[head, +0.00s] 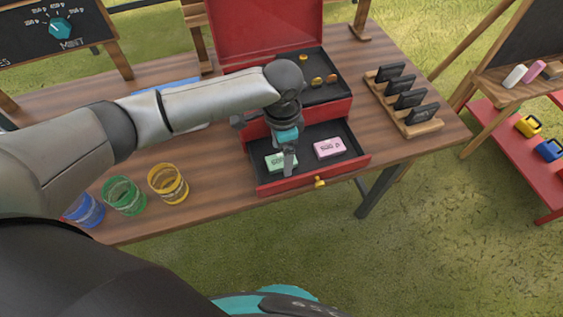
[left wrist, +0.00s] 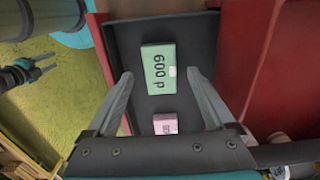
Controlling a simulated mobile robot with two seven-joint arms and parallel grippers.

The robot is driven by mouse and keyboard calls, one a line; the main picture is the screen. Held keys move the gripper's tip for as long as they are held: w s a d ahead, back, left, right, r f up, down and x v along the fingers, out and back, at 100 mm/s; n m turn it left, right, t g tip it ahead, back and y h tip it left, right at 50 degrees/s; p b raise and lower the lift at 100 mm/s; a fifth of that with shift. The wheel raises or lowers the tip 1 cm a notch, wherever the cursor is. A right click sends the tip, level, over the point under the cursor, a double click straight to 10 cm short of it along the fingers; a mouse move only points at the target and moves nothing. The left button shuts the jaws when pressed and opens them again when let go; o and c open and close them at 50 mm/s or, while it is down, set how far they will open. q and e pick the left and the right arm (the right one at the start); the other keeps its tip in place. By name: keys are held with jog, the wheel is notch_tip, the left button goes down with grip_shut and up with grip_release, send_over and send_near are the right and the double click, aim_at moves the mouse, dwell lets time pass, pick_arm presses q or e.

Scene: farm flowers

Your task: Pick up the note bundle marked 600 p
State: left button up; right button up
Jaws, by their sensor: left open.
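The green note bundle (left wrist: 158,68) marked 600 p lies flat in the dark-lined open drawer (left wrist: 190,40). In the head view the green bundle (head: 274,162) is at the left of the drawer, partly covered by my left gripper (head: 288,165). The left gripper points down over it. In the left wrist view the left gripper (left wrist: 160,75) is open, its fingers on either side of the green bundle with nothing held. A pink bundle (head: 328,148) lies to the right in the same drawer. My right gripper (left wrist: 40,70) shows small in the left wrist view, its fingers apart.
The red box (head: 262,32) stands open on the wooden table (head: 215,180), its drawer pulled out at the front. Blue, green (head: 124,195) and yellow (head: 168,184) cups stand left. A wooden rack (head: 405,103) with several dark pieces stands right. The drawer walls are close to the gripper.

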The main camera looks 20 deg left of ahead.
pick_arm(q)
jog(key=shift+a+f, duration=0.1)
jog(key=shift+f, duration=0.7)
jog(key=shift+c, duration=0.4)
grip_shut()
